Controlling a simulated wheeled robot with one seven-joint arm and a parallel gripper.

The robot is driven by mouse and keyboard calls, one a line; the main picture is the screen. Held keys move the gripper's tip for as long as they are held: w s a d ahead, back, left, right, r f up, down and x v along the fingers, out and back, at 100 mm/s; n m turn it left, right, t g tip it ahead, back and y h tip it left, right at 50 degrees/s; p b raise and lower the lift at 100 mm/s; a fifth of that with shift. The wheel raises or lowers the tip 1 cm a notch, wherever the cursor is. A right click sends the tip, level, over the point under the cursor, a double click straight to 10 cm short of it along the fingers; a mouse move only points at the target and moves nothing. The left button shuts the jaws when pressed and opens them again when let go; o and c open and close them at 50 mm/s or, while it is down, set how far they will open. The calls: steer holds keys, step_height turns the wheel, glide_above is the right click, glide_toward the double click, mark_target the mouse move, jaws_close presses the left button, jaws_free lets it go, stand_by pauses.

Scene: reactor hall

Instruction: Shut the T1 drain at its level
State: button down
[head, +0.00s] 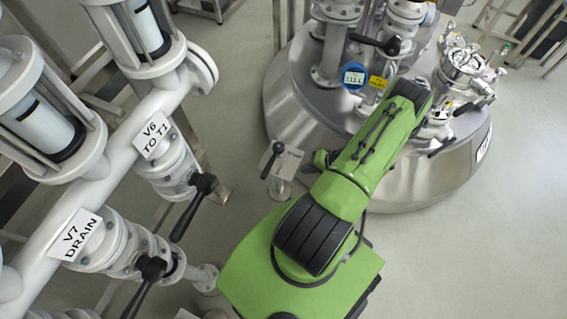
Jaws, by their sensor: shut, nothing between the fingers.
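A small lever with a black knob (278,148) stands on a grey plate (287,163) on a short post at the left foot of the steel tank (300,100). The plate's lettering is too small to read. A round blue level display (354,76) on the tank seems to read 111 L. A yellow tag (377,82) hangs beside it, its text unclear. My gripper (322,158) shows as a dark shape, shut and empty, just right of the lever plate and apart from the knob. My green arm hides part of it.
White piping at left carries the V6 TO T1 valve (170,165) and the V7 DRAIN valve (115,245), with black levers sticking out toward my arm. More fittings (465,70) crowd the tank top. The floor at right (490,240) is clear.

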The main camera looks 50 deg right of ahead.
mark_target(272, 161)
steer(key=w+r+b+x, duration=0.1)
steer(key=b+x, duration=0.2)
steer(key=x, duration=0.9)
steer(key=shift+w+a+b, duration=0.3)
steer(key=shift+w+a, duration=0.1)
steer(key=shift+a, duration=0.05)
steer(key=shift+r, duration=0.1)
steer(key=shift+w+a+m+h+p, duration=0.45)
steer(key=shift+w+a+m+h, duration=0.15)
steer(key=shift+m, duration=0.3)
steer(key=shift+d, duration=0.15)
